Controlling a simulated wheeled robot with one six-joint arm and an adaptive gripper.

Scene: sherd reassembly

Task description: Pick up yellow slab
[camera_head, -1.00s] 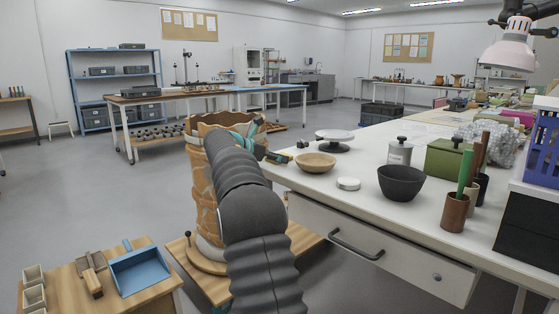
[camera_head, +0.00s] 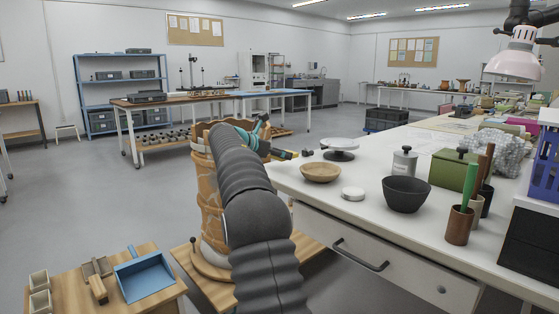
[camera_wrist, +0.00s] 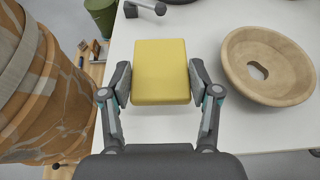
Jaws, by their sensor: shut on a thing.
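The yellow slab (camera_wrist: 160,72) is a flat block with rounded corners. In the wrist view it sits squarely between the two finger pads of my gripper (camera_wrist: 160,84), which is shut on its left and right sides. The white table lies beneath the slab; I cannot tell whether the slab touches it.
A tall cracked clay vessel (camera_wrist: 38,95) stands close left of my gripper. A wooden bowl (camera_wrist: 268,66) with a hole in its base is close on the right. A turntable (camera_head: 340,146), a white lid (camera_head: 352,194) and a dark bowl (camera_head: 406,194) stand farther along the table.

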